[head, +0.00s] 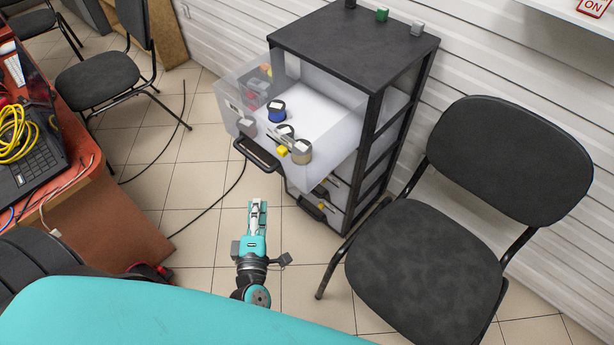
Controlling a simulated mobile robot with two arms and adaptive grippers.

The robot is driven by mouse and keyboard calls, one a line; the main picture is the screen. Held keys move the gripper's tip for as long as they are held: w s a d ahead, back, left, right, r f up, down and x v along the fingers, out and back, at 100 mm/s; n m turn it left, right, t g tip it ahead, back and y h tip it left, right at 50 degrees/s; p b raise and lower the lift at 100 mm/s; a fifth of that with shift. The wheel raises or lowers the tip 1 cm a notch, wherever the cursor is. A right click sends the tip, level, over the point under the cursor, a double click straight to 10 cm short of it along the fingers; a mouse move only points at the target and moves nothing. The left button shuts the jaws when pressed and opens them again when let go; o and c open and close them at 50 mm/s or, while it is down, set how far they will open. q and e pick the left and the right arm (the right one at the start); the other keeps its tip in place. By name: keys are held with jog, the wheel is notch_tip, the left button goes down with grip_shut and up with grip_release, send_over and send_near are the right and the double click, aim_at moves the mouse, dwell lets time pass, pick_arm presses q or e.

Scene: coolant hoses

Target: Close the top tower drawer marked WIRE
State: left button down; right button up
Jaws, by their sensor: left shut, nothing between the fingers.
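The drawer tower (352,40) has a black top and frame and stands against the white wall. Its top drawer (334,165) is translucent and pulled well out toward me. My right gripper is not in view.
A black chair (425,270) stands close to the right of the tower. At the left is a reddish desk (108,215) with a laptop (35,170) and yellow cable (14,135). Another chair (98,80) stands behind it. A black cable (208,208) lies on the tiled floor.

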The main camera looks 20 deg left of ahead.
pick_arm(q)
jog(key=r, duration=0.1)
jog(key=p, duration=0.1)
send_near(269, 147)
jog(key=s+a, duration=0.2)
jog(key=s, duration=0.1)
jog(key=shift+n, duration=0.3)
jog(key=w, duration=0.5)
jog(key=w+p, duration=0.1)
jog(key=w, duration=0.1)
jog(key=shift+w+d, duration=0.25)
jog(key=shift+f, duration=0.1)
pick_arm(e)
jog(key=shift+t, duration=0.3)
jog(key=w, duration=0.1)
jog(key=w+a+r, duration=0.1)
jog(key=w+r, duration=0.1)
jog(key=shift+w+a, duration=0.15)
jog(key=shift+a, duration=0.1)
pick_arm(q)
jog(key=shift+w+a, duration=0.1)
jog(key=shift+w, duration=0.05)
